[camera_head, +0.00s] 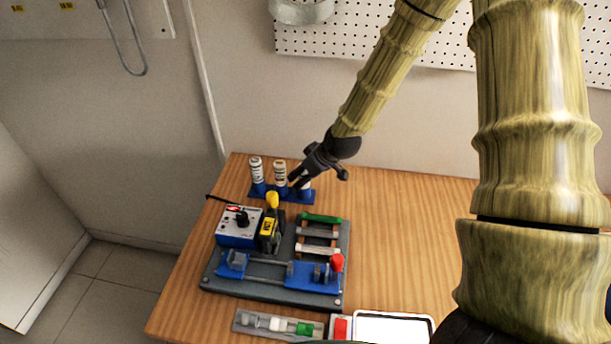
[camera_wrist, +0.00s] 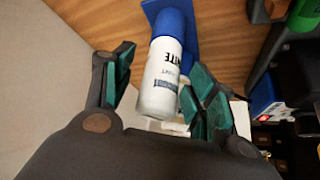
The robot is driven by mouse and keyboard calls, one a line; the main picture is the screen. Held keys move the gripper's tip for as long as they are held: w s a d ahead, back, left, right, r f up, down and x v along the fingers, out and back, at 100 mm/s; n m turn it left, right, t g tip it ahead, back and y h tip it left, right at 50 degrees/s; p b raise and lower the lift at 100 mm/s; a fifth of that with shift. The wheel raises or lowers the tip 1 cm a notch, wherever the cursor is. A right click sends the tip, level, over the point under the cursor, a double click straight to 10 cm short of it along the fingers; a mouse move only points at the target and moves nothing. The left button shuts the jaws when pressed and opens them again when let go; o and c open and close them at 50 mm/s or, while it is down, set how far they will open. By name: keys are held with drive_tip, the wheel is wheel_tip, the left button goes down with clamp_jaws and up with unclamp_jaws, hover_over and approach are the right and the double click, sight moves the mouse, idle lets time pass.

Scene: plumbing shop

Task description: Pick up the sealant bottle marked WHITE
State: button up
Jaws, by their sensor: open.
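A white bottle (camera_wrist: 160,85) with a blue cap shows in the wrist view. Its label reads "ITE", with the rest of the word turned out of sight. My gripper (camera_wrist: 163,65) is open with teal-padded fingers, one on either side of this bottle; I see a gap at the left finger, and the right finger is close to or against it. In the head view my gripper (camera_head: 294,181) is at the right end of a blue rack (camera_head: 268,196) and partly hides the right-hand bottle (camera_head: 306,184). Two other bottles, left (camera_head: 257,171) and middle (camera_head: 280,174), stand in the rack.
In front of the rack is a grey fixture board (camera_head: 270,295) with a blue control box (camera_head: 238,226), a yellow-handled tool (camera_head: 269,232) and a blue clamp (camera_head: 312,276). A parts tray (camera_head: 240,322) lies at the front. The wooden table (camera_head: 400,240) is clear to the right.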

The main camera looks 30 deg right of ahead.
drive_tip(key=c, duration=1.2)
drive_tip(key=shift+o, duration=0.2)
